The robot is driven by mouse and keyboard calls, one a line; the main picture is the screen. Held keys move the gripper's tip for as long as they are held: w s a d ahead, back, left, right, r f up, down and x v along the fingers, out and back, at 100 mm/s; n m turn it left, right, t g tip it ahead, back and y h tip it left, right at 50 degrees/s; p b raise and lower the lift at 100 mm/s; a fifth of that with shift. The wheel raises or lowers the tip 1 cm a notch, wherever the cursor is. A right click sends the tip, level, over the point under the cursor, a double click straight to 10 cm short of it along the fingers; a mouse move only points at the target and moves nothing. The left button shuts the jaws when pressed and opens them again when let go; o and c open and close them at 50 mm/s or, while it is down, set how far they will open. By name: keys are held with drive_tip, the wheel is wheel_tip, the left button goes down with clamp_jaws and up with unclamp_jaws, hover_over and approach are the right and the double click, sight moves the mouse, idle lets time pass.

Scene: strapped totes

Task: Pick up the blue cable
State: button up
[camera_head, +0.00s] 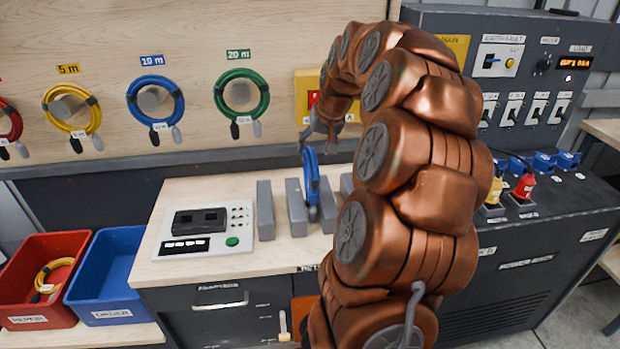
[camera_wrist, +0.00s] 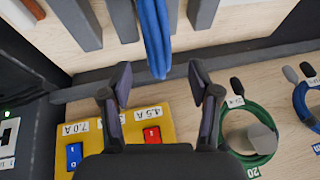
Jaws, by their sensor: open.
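A coiled blue cable (camera_head: 312,183) stands on edge among the grey dividers on the bench. In the wrist view this blue cable (camera_wrist: 154,36) reaches from the top edge down to just ahead of the gap between my fingers. My gripper (camera_wrist: 158,82) is open and empty, with one finger to each side of the cable's near end. I cannot tell how deep the cable sits between them. In the head view my gripper (camera_head: 320,128) is above the coil, partly hidden by my arm. Another blue cable (camera_head: 155,103) hangs on the wall under the 10 m label.
Grey dividers (camera_head: 265,210) flank the coil closely. A yellow switch box (camera_wrist: 125,135) is on the wall below my fingers in the wrist view. A green cable (camera_head: 241,98) hangs nearby. A red bin (camera_head: 40,310) holding a yellow cable and a blue bin (camera_head: 112,268) stand left.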

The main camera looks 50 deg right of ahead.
sight(312, 153)
drive_tip(key=shift+w+d+p+x, duration=0.15)
drive_tip(key=shift+p+x, duration=0.6)
drive_tip(key=shift+x, duration=0.8)
drive_tip(key=shift+w+d+p+x, duration=0.2)
drive_tip(key=shift+p+x, duration=0.55)
drive_tip(key=shift+x, duration=0.8)
drive_tip(key=shift+r, duration=0.15)
drive_tip(key=shift+c, duration=0.2)
drive_tip(key=shift+s, duration=0.1)
clamp_jaws()
drive_tip(key=shift+r, duration=0.1)
